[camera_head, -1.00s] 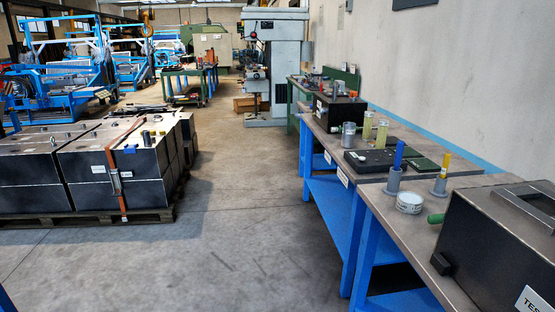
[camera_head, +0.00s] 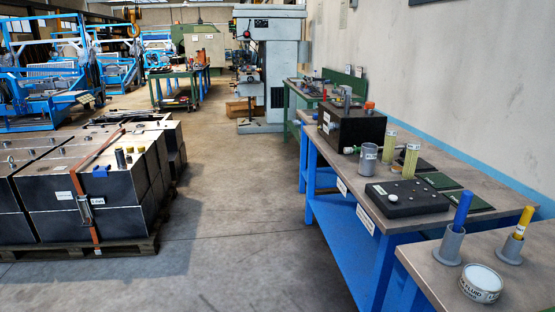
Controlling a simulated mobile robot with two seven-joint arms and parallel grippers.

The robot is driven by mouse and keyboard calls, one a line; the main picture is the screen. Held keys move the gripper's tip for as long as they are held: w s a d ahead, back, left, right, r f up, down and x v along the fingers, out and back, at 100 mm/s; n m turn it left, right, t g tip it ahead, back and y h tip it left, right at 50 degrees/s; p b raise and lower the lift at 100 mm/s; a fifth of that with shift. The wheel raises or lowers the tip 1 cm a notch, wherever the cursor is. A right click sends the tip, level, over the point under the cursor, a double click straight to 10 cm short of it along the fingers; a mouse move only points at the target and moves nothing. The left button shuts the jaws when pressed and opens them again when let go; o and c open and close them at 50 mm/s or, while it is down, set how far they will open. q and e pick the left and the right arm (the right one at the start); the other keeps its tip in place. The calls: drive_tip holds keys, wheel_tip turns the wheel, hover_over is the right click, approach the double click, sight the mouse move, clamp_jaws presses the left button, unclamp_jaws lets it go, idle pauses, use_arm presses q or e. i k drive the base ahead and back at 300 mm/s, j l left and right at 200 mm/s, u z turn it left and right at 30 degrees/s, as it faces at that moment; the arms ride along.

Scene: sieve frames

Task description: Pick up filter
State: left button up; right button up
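I cannot tell for certain which thing is the filter. A round white, labelled dish-like piece (camera_head: 481,284) lies on the near bench at the lower right. Behind it, a grey holder (camera_head: 448,247) carries an upright blue stick (camera_head: 462,212). Another grey holder (camera_head: 510,249) carries a yellow stick (camera_head: 523,222). On the farther bench stand a grey cylinder (camera_head: 362,160) and two pale yellow-green cylinders (camera_head: 410,160) (camera_head: 389,148). Neither of my grippers is in view.
A black plate with knobs (camera_head: 405,198) and green pads (camera_head: 467,201) lie on the farther bench (camera_head: 340,178), before a black box (camera_head: 352,127). Black crates (camera_head: 90,190) stand on a pallet (camera_head: 95,253) at left. The floor between (camera_head: 240,215) is open.

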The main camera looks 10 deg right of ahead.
sight(391, 133)
drive_tip(key=i, duration=1.15)
drive_tip(key=i+j+z, duration=0.15)
drive_tip(key=i, duration=1.05)
